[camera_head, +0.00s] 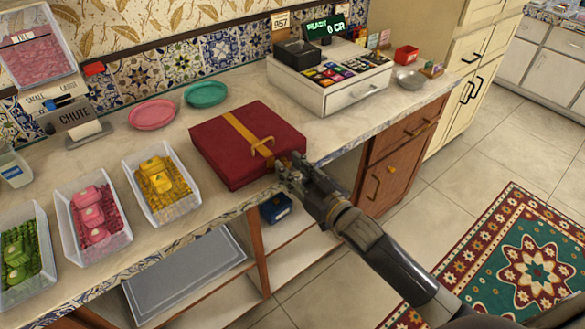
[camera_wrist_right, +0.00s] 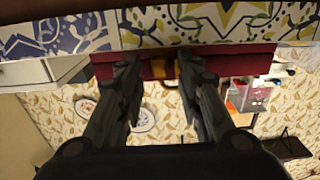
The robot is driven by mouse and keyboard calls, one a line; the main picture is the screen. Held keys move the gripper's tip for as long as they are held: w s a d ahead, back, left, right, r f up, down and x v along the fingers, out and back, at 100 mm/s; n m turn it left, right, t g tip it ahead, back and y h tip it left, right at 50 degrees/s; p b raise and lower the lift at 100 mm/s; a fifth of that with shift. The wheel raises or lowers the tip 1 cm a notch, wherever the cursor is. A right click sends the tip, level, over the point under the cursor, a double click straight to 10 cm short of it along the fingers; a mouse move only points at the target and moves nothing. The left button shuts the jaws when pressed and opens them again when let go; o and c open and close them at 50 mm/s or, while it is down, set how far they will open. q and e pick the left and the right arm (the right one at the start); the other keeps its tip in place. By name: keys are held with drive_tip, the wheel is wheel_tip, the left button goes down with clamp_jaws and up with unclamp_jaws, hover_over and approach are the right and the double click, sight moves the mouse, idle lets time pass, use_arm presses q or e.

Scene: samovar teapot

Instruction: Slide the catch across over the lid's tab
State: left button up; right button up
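A dark red box (camera_head: 225,155) with a flat lid lies on the counter. A yellow band (camera_head: 240,127) runs over the lid to a gold loop (camera_head: 263,147) at its front edge. My right gripper (camera_head: 290,168) is at the box's front right edge, right of the loop. I cannot make out the catch and tab separately; the gripper covers part of the front. My left gripper is out of view.
Clear trays of yellow (camera_head: 162,210), pink (camera_head: 125,237) and green pieces (camera_head: 45,280) stand left of the box. Pink (camera_head: 153,114) and teal (camera_head: 206,94) plates lie behind it. A cash register (camera_head: 325,95) stands at right. Bare counter lies between the register and the box.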

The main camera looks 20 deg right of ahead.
drive_tip(key=shift+c, duration=0.3)
clamp_jaws()
drive_tip(key=shift+s+a+p, duration=0.3)
drive_tip(key=shift+a, duration=0.5)
drive_tip(key=shift+s+a+p, duration=0.3)
drive_tip(key=shift+a, duration=0.5)
drive_tip(key=shift+o, duration=0.3)
unclamp_jaws()
drive_tip(key=shift+a, duration=0.1)
drive_tip(key=shift+s+d, duration=0.2)
drive_tip(key=shift+s, duration=0.05)
drive_tip(key=v, duration=1.1)
drive_tip(key=shift+s, duration=0.25)
